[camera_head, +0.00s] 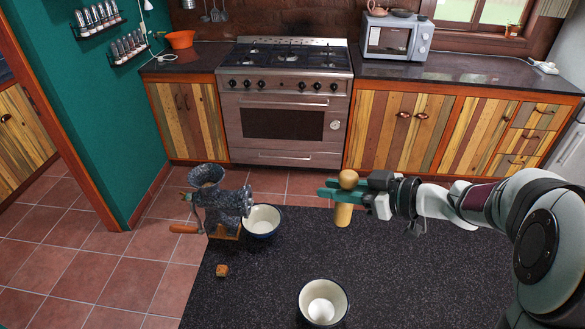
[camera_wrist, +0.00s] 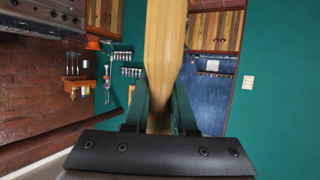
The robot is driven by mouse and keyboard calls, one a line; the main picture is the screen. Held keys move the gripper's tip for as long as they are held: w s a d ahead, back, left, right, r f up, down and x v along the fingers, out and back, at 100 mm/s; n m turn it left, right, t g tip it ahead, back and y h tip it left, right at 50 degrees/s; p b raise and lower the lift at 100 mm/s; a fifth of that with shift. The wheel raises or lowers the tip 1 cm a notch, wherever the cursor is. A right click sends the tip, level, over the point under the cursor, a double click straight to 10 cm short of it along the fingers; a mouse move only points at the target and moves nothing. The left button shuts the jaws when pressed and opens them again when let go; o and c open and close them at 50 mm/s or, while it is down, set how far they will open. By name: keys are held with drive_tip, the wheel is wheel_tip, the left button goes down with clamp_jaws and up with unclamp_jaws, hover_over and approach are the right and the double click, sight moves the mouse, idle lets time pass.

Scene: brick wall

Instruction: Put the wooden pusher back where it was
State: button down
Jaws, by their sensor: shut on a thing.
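The wooden pusher (camera_head: 343,214) is a light wood piece with a round knob on top. My gripper (camera_head: 340,190) is shut on it near its upper part and holds it upright, near the far edge of the dark speckled counter. In the wrist view the pusher (camera_wrist: 165,45) stands between the two green fingers of my gripper (camera_wrist: 161,105). I cannot tell from the head view how high its lower end is above the counter. A grey meat grinder (camera_head: 222,203) with a wooden-handled crank stands at the counter's far left corner, left of my gripper.
A white bowl with a dark rim (camera_head: 262,221) stands beside the grinder, under its outlet. Another bowl (camera_head: 323,303) stands at the front middle. The counter (camera_head: 430,275) is clear at the right.

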drive_tip(key=s+a+f+n+g+y, duration=0.25)
drive_tip(key=f+n+g, duration=0.4)
drive_tip(key=f, duration=0.35)
drive_tip(key=shift+m+h, duration=0.25)
drive_tip(key=shift+m, duration=0.1)
drive_tip(key=a+f, duration=0.3)
drive_tip(key=a, duration=0.1)
drive_tip(key=a+f, duration=0.7)
drive_tip(key=shift+a+f, duration=0.3)
drive_tip(key=shift+a, duration=0.1)
drive_tip(key=shift+f, duration=0.45)
drive_tip(key=shift+f, duration=0.25)
drive_tip(key=shift+c, duration=2.2)
unclamp_jaws()
